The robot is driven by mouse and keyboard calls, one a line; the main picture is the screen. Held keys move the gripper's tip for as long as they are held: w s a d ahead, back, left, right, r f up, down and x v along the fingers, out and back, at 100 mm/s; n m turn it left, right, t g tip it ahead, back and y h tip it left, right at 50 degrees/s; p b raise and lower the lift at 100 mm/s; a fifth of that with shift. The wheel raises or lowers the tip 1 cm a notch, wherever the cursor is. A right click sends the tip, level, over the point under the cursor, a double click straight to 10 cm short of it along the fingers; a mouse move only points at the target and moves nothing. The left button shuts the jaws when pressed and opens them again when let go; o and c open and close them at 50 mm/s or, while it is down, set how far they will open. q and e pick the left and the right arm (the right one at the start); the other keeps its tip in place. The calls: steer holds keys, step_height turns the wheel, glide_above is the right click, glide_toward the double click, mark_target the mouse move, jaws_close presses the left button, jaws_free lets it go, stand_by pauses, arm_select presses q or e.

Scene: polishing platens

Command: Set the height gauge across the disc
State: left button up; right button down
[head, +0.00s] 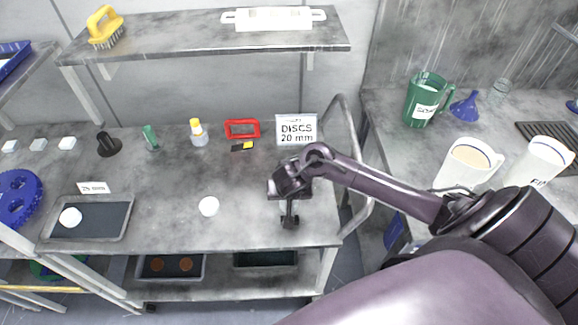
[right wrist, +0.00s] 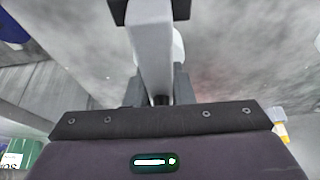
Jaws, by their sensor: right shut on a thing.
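My right gripper (head: 290,192) is above the right part of the grey table and is shut on the height gauge (head: 290,218). In the right wrist view the gauge (right wrist: 150,50) is a light grey bar with a dark crosspiece at its end, between the fingers. A white disc (head: 208,206) lies on the bare table, left of the gauge and apart from it. A white round shape (right wrist: 178,45) is partly hidden behind the bar in the right wrist view. Another white disc (head: 70,217) lies in a dark tray (head: 108,232) at the left. My left gripper is not in view.
A "DISCS 20 mm" sign (head: 296,128), a red frame (head: 242,122), a yellow-capped bottle (head: 198,138), a green bottle (head: 151,139) and a black stand (head: 107,146) line the back. A rail (head: 361,215) borders the table's right end. The table around the bare disc is clear.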

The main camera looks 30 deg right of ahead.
steer(key=shift+s+a+f, duration=0.3)
steer(key=shift+s+f, duration=0.35)
steer(key=shift+s, duration=0.05)
steer(key=c, duration=1.4)
jaws_free()
steer(key=shift+s, duration=0.1)
steer(key=shift+o, duration=1.2)
steer(key=shift+a, duration=0.15)
steer(key=shift+g, duration=0.3)
steer(key=p+v, duration=0.1)
steer(key=v, duration=0.1)
steer(key=p+v, duration=0.2)
steer(key=v, duration=0.1)
steer(key=w+p+v, duration=0.1)
steer(key=v, duration=0.2)
steer(key=shift+r+p, duration=0.2)
steer(key=shift+p, duration=0.1)
steer(key=shift+r, duration=0.35)
